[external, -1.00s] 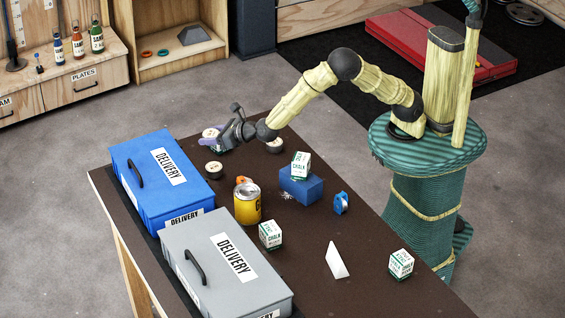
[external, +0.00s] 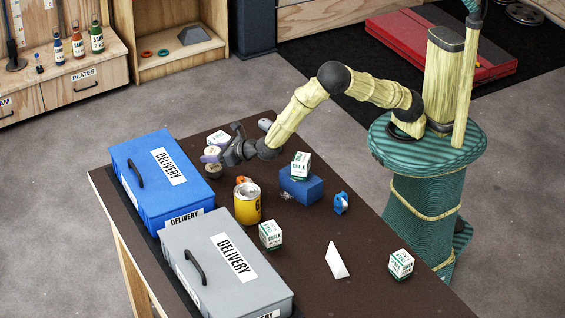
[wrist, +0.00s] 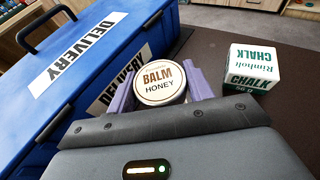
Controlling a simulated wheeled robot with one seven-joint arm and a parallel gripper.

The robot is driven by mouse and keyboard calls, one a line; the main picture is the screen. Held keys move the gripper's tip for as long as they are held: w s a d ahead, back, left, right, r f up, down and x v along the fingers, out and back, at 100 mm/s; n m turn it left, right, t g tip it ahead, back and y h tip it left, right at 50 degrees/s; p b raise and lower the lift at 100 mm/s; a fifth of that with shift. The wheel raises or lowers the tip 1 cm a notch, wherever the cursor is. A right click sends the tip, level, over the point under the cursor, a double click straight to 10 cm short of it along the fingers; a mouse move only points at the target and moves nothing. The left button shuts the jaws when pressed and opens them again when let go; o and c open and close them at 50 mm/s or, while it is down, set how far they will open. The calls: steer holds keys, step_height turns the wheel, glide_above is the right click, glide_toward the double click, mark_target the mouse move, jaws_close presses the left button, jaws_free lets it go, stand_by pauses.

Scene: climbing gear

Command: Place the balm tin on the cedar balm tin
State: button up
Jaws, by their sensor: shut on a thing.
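My gripper (external: 213,155) is shut on a round balm tin with a cream lid (wrist: 159,83), which reads "BALM HONEY" in the wrist view. The purple fingers (wrist: 121,99) press on its two sides, and its lid faces the wrist camera. In the external view the held tin (external: 211,150) is over or very near a dark round tin (external: 213,172) on the table. I cannot read that lower tin's label or tell whether the two touch. The lower tin is hidden in the wrist view.
A blue delivery box (external: 150,190) stands close on the left, with a grey one (external: 215,255) in front. A white chalk box (wrist: 252,68) is just behind the gripper. A yellow can (external: 247,204), a blue block (external: 300,189) and more chalk boxes (external: 270,235) stand to the right.

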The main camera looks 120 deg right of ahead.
mark_target(214, 166)
steer(key=shift+f, duration=1.5)
steer(key=shift+f, duration=0.2)
steer(key=o, duration=1)
steer(key=shift+r, duration=0.15)
